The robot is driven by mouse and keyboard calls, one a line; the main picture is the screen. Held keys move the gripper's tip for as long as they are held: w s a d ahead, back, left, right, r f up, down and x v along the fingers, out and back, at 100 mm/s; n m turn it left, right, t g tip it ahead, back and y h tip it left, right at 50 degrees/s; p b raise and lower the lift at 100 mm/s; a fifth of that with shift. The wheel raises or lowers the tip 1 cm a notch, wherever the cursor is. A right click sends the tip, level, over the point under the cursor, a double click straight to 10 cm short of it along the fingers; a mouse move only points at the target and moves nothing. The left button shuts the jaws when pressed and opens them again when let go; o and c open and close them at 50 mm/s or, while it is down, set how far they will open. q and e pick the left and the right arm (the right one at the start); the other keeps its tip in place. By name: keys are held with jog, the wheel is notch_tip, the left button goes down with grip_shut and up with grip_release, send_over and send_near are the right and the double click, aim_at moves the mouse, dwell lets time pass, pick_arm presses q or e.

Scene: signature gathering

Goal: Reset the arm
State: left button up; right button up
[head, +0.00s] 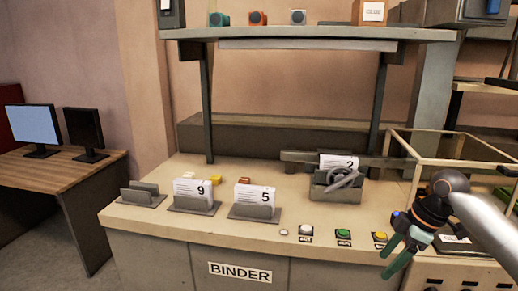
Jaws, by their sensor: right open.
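My right gripper (397,249) shows at the lower right, at the end of my arm that comes in from the right edge. Its dark green fingers are apart and nothing is between them. It is in front of the binder counter's edge, near the yellow button (379,237). My left gripper is out of view. On the counter (260,236), a card marked 9 (190,190) and a card marked 5 (250,195) stand in grey holders. A card marked 2 (338,162) is partly hidden behind a machine with a round wheel (344,178).
A white button (305,230) and a green button (343,233) sit along the counter's front. An empty grey holder (141,198) is at the left. A framed bin (450,147) stands at right. A shelf (300,34) spans above. A desk with monitors (32,125) is far left.

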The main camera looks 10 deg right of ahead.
jog(key=s+a+f+m+t, duration=0.1)
jog(key=s+a+f+m, duration=0.1)
jog(key=a+f, duration=0.75)
jog(key=s+a+f+m+t, duration=0.2)
jog(key=a+f, duration=0.3)
jog(key=f, duration=0.9)
jog(key=s+a+f+m+t, duration=0.2)
jog(key=s+f+m, duration=0.1)
jog(key=s, duration=0.6)
jog(key=s+a+f+m+t, duration=0.1)
jog(key=s+f+m+t, duration=0.1)
jog(key=s, duration=0.8)
notch_tip(320, 180, down, 2)
jog(key=shift+a+f+m+h, duration=0.1)
jog(key=shift+a+m+h, duration=0.3)
jog(key=shift+m, duration=0.5)
